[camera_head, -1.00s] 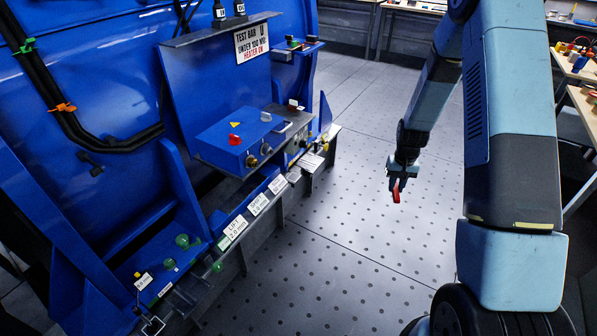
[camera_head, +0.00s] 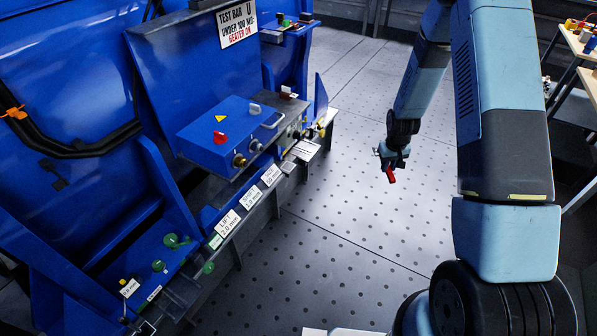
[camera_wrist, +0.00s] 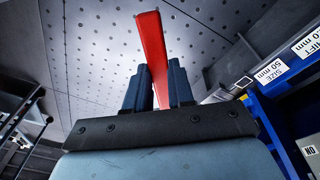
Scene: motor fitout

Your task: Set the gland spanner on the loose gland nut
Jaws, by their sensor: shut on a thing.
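My gripper (camera_head: 388,163) is shut on a red, flat, bar-like tool, which I take for the gland spanner (camera_head: 391,176). It hangs over the open floor, to the right of the blue machine and well apart from it. In the wrist view the spanner (camera_wrist: 152,45) sticks out beyond the two dark fingers of my gripper (camera_wrist: 156,85). I cannot tell which has the loose nut.
A ledge with white labels (camera_head: 228,222) and green knobs (camera_head: 172,241) runs along the machine's foot. The perforated floor (camera_head: 330,220) between machine and arm is clear. A workbench (camera_head: 583,45) stands far right.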

